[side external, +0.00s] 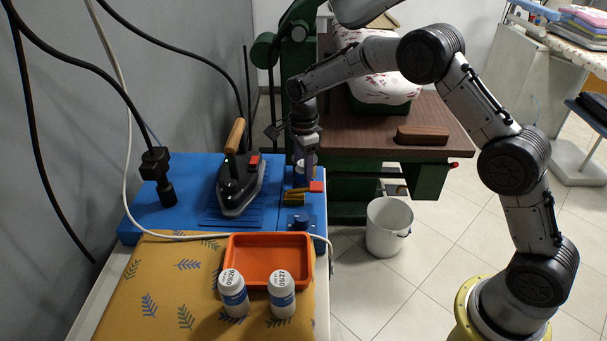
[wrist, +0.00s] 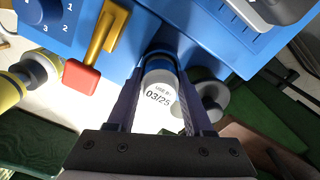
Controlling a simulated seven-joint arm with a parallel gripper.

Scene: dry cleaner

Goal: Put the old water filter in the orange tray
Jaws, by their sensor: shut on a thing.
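A white bottle-shaped water filter with a blue band, marked 03/25 (wrist: 158,98), is between the fingers of my gripper (wrist: 160,80) in the wrist view. My gripper is shut on it. In the side view my gripper (side external: 304,150) points down over the right part of the blue station, and the held filter (side external: 298,172) is mostly hidden. The empty orange tray (side external: 266,236) lies on the yellow patterned board, nearer the camera.
A brass valve with a red lever (side external: 317,187) sits close to my gripper, with a blue dial (side external: 298,222) in front. An iron (side external: 238,190) stands on the blue station (side external: 190,172) to the left. A white cable (side external: 180,236) runs behind the tray. A bucket (side external: 388,228) is on the floor.

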